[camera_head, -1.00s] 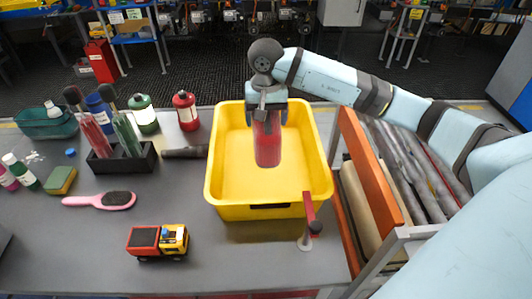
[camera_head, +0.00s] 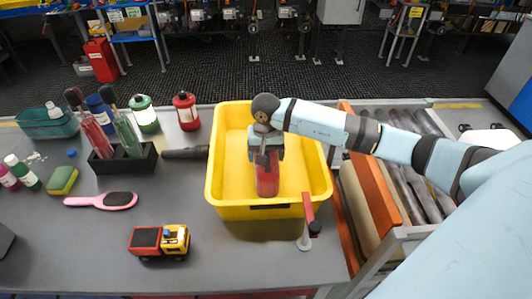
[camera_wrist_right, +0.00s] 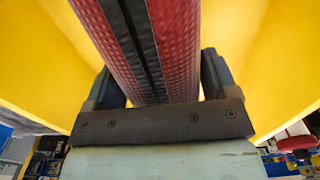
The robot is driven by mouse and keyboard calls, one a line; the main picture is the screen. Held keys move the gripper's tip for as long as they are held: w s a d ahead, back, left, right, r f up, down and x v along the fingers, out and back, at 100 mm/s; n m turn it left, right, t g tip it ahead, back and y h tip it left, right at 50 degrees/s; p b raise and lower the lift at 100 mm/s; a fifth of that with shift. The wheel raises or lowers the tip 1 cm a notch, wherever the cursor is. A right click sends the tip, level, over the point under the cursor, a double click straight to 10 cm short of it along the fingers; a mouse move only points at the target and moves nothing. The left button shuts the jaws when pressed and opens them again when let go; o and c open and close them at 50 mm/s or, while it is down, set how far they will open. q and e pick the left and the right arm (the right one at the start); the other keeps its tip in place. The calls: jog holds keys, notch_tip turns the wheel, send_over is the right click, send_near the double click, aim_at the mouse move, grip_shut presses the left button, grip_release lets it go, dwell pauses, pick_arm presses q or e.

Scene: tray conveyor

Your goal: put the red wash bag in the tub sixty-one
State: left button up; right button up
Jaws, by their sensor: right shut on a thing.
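A yellow tub (camera_head: 228,190) stands on the grey table in the head view; no number is readable on it. My right gripper (camera_head: 267,150) reaches down into the tub, shut on the red wash bag (camera_head: 268,181). The bag hangs low inside the tub; I cannot tell whether it touches the floor. In the right wrist view the bag (camera_wrist_right: 185,35) is red and textured with a dark zip strip, between the two fingers (camera_wrist_right: 158,95), with yellow tub walls around it. My left gripper is not in view.
A toy truck (camera_head: 159,242) and a pink brush (camera_head: 101,200) lie left of the tub. A black holder (camera_head: 124,166) with bottles and red and green canisters stand behind them. A red-topped post (camera_head: 308,220) stands at the tub's front right. A roller conveyor (camera_head: 405,170) lies to the right.

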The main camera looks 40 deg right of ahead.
jog(key=shift+f, duration=0.15)
jog(key=o, duration=1.1)
jog(key=shift+c, duration=0.2)
jog(key=shift+r, duration=0.2)
notch_tip(320, 180, up, 11)
jog(key=shift+r+b, duration=0.1)
jog(key=shift+b, duration=0.7)
jog(key=shift+r, duration=0.4)
jog(key=shift+f, duration=0.1)
